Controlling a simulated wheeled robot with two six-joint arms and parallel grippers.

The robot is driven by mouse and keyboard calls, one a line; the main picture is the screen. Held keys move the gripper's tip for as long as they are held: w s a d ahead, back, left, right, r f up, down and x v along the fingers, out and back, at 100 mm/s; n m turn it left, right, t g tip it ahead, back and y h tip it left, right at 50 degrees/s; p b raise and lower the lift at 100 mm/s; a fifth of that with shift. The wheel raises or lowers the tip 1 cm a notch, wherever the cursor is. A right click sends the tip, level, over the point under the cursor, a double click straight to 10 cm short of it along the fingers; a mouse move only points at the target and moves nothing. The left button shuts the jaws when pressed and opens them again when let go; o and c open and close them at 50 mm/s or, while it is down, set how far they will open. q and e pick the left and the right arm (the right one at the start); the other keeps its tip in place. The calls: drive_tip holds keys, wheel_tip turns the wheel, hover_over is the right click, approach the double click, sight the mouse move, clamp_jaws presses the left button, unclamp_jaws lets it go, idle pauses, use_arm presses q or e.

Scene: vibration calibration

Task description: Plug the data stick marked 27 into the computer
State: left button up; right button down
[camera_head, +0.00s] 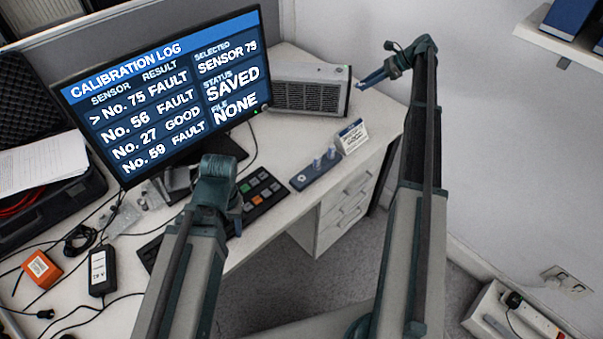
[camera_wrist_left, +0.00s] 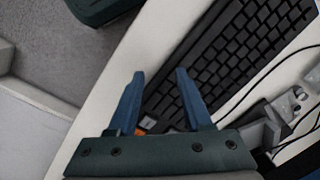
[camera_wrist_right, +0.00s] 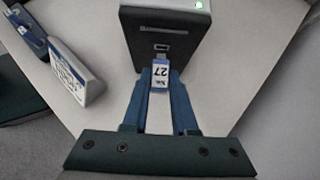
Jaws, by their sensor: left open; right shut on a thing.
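The data stick (camera_wrist_right: 160,82), with a white and blue label reading 27 upside down, is between the fingers of my right gripper (camera_wrist_right: 161,80), which is shut on it. Its metal plug points at the end face of the computer (camera_wrist_right: 165,30), close to a small port there. I cannot tell whether the plug touches or enters it. In the head view the computer (camera_head: 310,92) is a grey box right of the monitor, with my right gripper (camera_head: 372,80) at its right end.
The monitor (camera_head: 165,80) shows No. 27 GOOD, sensor 75 selected and SAVED, file NONE. A blue holder (camera_head: 315,172) with small upright parts and a white card stand (camera_head: 352,137) are near the desk's front edge. An orange box (camera_head: 41,268) and cables lie at left.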

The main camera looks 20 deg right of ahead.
drive_tip(key=shift+w+a, duration=0.2)
drive_tip(key=shift+a, duration=0.3)
drive_tip(key=shift+w+a, duration=0.2)
drive_tip(key=shift+a, duration=0.25)
idle(3.1)
drive_tip(key=c, duration=0.6)
unclamp_jaws()
use_arm(q)
drive_tip(key=shift+r, duration=0.1)
drive_tip(key=shift+r+p, duration=1.65)
drive_tip(key=shift+p, duration=0.1)
use_arm(e)
drive_tip(key=shift+v, duration=2.55)
